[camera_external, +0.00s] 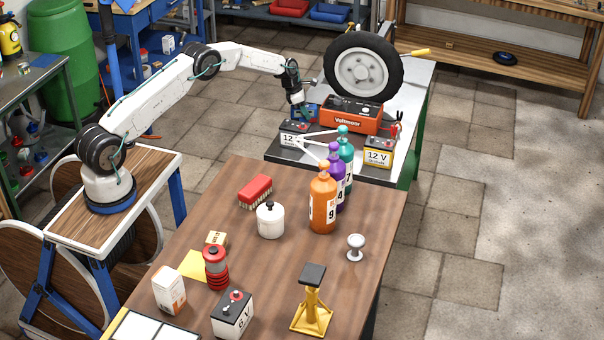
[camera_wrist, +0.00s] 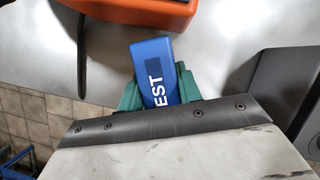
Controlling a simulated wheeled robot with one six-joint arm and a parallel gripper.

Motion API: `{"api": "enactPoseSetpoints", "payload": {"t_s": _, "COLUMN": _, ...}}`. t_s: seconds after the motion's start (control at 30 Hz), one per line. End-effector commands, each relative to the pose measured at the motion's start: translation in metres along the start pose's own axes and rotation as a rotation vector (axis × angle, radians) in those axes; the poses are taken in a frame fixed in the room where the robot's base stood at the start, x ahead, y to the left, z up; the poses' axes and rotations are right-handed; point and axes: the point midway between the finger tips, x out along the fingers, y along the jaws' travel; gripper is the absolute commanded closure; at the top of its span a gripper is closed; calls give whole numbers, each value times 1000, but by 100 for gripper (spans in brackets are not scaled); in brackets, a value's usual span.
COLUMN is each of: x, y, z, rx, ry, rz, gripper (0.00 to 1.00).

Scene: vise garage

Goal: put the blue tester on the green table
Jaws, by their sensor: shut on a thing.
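The blue tester (camera_wrist: 155,62), with white letters "EST" showing, is between the green fingers of my gripper (camera_wrist: 158,88) in the wrist view. The gripper is shut on it. In the external view my gripper (camera_external: 296,98) is at the left edge of the green table (camera_external: 415,88), which has a grey top and green legs. The tester is small and partly hidden there. A pale grey surface lies behind it in the wrist view; I cannot tell whether the tester touches it.
An orange charger (camera_external: 350,117) stands beside the gripper and shows in the wrist view (camera_wrist: 155,10). A wheel (camera_external: 362,66) stands behind it. A dark grey block (camera_wrist: 290,85) is at right.

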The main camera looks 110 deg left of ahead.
Motion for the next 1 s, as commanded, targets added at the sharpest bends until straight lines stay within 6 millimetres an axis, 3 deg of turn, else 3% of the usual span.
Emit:
{"api": "enactPoseSetpoints", "payload": {"t_s": 0.4, "x": 8, "y": 0, "z": -3, "rx": 0, "ry": 0, "rz": 0, "gripper": 97}}
{"api": "enactPoseSetpoints", "payload": {"t_s": 0.43, "x": 7, "y": 0, "z": -3, "rx": 0, "ry": 0, "rz": 0, "gripper": 57}}
{"api": "enactPoseSetpoints", "payload": {"t_s": 0.5, "x": 7, "y": 0, "z": -3, "rx": 0, "ry": 0, "rz": 0, "gripper": 40}}
{"api": "enactPoseSetpoints", "payload": {"t_s": 0.8, "x": 6, "y": 0, "z": -3, "rx": 0, "ry": 0, "rz": 0, "gripper": 40}}
{"api": "enactPoseSetpoints", "payload": {"t_s": 1.0, "x": -21, "y": 1, "z": -2, "rx": -1, "ry": -2, "rz": 2, "gripper": 40}}
